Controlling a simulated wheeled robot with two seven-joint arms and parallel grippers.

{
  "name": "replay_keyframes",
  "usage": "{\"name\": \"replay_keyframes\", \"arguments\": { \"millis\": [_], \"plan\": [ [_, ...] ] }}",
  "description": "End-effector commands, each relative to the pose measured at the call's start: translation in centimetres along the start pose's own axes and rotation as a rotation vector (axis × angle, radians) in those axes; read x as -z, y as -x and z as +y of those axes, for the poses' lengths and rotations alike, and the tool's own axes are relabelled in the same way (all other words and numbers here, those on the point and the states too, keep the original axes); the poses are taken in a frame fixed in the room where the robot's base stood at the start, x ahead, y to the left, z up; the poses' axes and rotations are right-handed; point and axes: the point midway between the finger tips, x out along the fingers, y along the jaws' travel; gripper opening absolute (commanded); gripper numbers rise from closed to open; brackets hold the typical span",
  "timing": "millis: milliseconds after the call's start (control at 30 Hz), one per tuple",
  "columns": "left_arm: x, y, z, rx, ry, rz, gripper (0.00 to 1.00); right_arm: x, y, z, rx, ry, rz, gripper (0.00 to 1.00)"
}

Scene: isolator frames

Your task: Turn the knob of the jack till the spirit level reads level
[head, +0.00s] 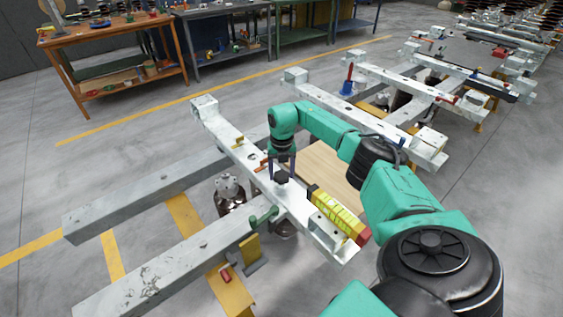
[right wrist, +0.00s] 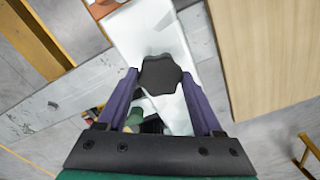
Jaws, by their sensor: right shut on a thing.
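The black lobed knob (head: 281,177) of the jack stands on the white beam (head: 226,132) in the head view. My right gripper (head: 283,174) comes down over it from above and is shut on it. In the right wrist view the knob (right wrist: 161,75) sits between the tips of the two purple fingers. The yellow spirit level (head: 336,211) with a red end lies along the beam, nearer to me than the knob. Its bubble is too small to read. Most of the jack's body is hidden. My left gripper is not in view.
Grey beams (head: 150,192) on yellow supports cross under the white beam. A wooden board (head: 322,170) lies behind my right forearm. More white frames stand at the back right. Workbenches (head: 110,45) with tools line the back. The floor at the left is clear.

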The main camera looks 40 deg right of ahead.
Motion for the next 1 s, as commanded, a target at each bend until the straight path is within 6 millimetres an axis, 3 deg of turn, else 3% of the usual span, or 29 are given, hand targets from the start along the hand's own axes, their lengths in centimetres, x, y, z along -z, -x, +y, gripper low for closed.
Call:
{"name": "replay_keyframes", "arguments": {
  "millis": [1000],
  "plan": [
    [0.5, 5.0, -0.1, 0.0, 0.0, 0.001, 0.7, 0.1, 0.1, 0.0, -0.004, -0.963, 0.003, 0.12]
  ]
}}
